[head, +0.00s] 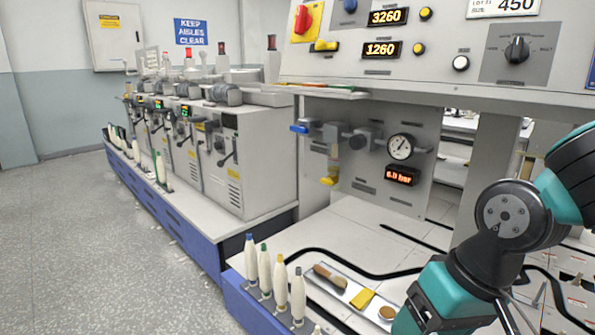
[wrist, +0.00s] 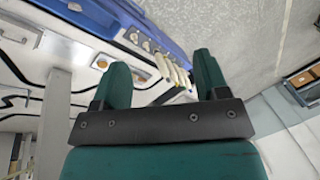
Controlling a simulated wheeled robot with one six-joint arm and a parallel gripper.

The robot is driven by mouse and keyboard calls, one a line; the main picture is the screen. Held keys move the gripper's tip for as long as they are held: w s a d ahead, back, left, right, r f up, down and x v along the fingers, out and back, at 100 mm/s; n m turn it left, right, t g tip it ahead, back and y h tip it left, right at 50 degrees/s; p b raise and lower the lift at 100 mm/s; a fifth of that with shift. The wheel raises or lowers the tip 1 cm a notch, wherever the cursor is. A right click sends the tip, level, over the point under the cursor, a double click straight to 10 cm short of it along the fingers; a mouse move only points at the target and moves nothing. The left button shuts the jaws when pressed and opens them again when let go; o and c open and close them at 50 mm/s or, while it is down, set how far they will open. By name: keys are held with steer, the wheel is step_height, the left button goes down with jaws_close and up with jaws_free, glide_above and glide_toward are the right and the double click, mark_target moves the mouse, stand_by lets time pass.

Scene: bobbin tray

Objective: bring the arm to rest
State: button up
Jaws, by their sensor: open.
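My gripper (wrist: 161,68) shows in the wrist view with its two green fingers apart and nothing held between them. Beyond the gap, at a distance, stand several pale bobbins (wrist: 178,74), apart from the fingers. In the head view my teal and black arm is bent at the lower right, over the machine's worktop; the gripper itself cannot be made out there. The bobbins (head: 280,284) stand upright in a row along the worktop's front edge, with blue, green and yellow tips.
A shallow tray (head: 345,294) with a brush, a yellow block and a round brown piece lies behind the bobbins. A panel with a gauge (head: 400,147) and a blue-handled valve (head: 300,128) stands behind the worktop. The speckled floor (head: 110,240) at left is clear.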

steer(key=s+a+r+n+g, duration=0.1)
steer(key=s+a+r+n, duration=0.1)
steer(key=s+r+n, duration=0.4)
step_height(320, 180, up, 21)
steer(key=s+m+p, duration=0.1)
steer(key=p, duration=2.1)
steer(key=shift+d+m+y, duration=0.25)
steer(key=shift+m+y, duration=0.05)
steer(key=shift+y, duration=0.1)
